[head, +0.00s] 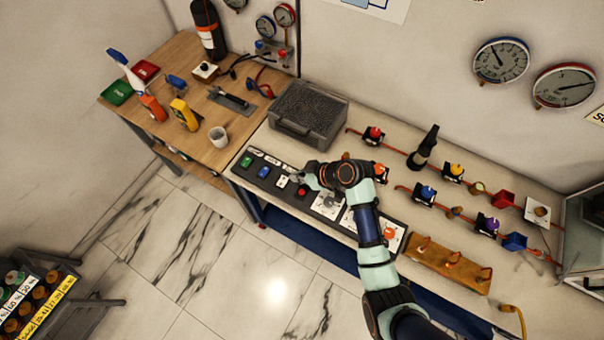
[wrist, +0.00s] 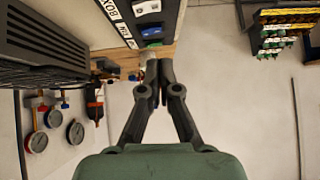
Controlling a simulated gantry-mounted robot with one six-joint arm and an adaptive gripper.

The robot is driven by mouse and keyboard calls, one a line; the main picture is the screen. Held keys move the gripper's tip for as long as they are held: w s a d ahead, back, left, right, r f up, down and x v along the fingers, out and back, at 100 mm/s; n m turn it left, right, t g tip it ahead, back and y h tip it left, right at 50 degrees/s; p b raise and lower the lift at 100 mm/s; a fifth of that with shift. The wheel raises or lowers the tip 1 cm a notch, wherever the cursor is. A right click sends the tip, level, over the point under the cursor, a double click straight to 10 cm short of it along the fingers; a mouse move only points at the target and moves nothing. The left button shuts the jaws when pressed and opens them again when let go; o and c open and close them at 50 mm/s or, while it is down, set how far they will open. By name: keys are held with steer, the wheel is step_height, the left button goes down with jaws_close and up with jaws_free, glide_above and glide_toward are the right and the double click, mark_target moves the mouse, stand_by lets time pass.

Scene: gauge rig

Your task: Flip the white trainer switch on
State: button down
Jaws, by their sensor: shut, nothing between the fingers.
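The white trainer switch (head: 283,182) sits on the dark panel along the front of the bench, between a blue switch (head: 264,172) and a red one. My gripper (head: 296,178) is over the panel, just right of the white switch in the head view. Its fingers are together and empty in the wrist view (wrist: 151,66). I cannot tell whether it touches the switch, or the switch's position.
A green switch (head: 247,161) and a red button (head: 301,191) share the panel. A grey case (head: 306,115) stands behind it. Valves on red pipes line the back right. A wooden table (head: 185,75) with tools and a white cup (head: 218,136) adjoins at left.

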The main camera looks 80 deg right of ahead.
steer(key=shift+a+v, duration=0.2)
steer(key=shift+v, duration=1.15)
